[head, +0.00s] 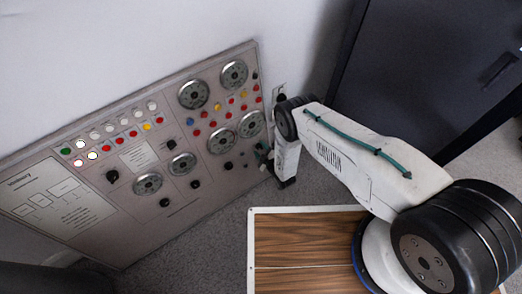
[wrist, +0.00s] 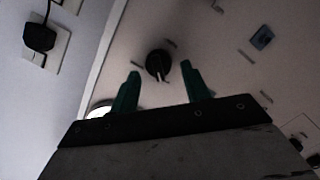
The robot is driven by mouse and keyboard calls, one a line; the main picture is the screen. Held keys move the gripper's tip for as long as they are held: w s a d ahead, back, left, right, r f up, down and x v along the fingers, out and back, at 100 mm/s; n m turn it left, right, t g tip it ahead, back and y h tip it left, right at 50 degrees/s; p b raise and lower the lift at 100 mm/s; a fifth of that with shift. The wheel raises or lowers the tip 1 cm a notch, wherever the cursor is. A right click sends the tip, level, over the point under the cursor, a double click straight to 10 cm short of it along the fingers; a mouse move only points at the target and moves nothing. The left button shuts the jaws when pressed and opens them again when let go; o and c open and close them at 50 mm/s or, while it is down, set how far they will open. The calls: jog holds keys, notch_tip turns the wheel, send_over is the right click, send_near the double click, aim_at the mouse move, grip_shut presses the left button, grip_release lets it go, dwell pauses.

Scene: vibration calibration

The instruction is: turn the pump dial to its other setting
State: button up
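A round black dial (wrist: 158,63) on the pale panel shows in the wrist view, just beyond and between my two green fingertips. I take it for the pump dial, but no label is readable. Small dark marks lie around it. My gripper (wrist: 160,69) is open, with a clear gap on each side of the dial; I cannot tell how far its tips are from the panel. In the head view my gripper (head: 263,154) is at the panel's right edge, small and partly hidden, and the dial there cannot be made out.
The control panel (head: 218,189) leans at the wall with gauges, coloured lamps and several other black knobs. A blue switch (wrist: 262,38) is right of the dial. A black plug (wrist: 39,38) sits in a wall socket. A dark cabinet (head: 425,70) stands right; a wood-topped surface (head: 300,238) is in front.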

jog(key=c, duration=0.7)
jog(key=shift+c, duration=0.2)
jog(key=m, duration=0.4)
jog(key=shift+w+d+r+g, duration=0.15)
jog(key=shift+w+g, duration=0.05)
jog(key=shift+g, duration=0.2)
jog(key=m, duration=0.4)
jog(key=shift+w+d+y, duration=0.1)
jog(key=shift+d+y, duration=0.1)
jog(key=shift+y, duration=0.2)
jog(key=m, duration=0.4)
jog(key=shift+w+d+m+g+y, duration=0.1)
jog(key=shift+d+m+g+y, duration=0.05)
jog(key=shift+m+g+y, duration=0.2)
jog(key=shift+d+m+y, duration=0.15)
jog(key=shift+m+y, duration=0.2)
jog(key=shift+m, duration=1.4)
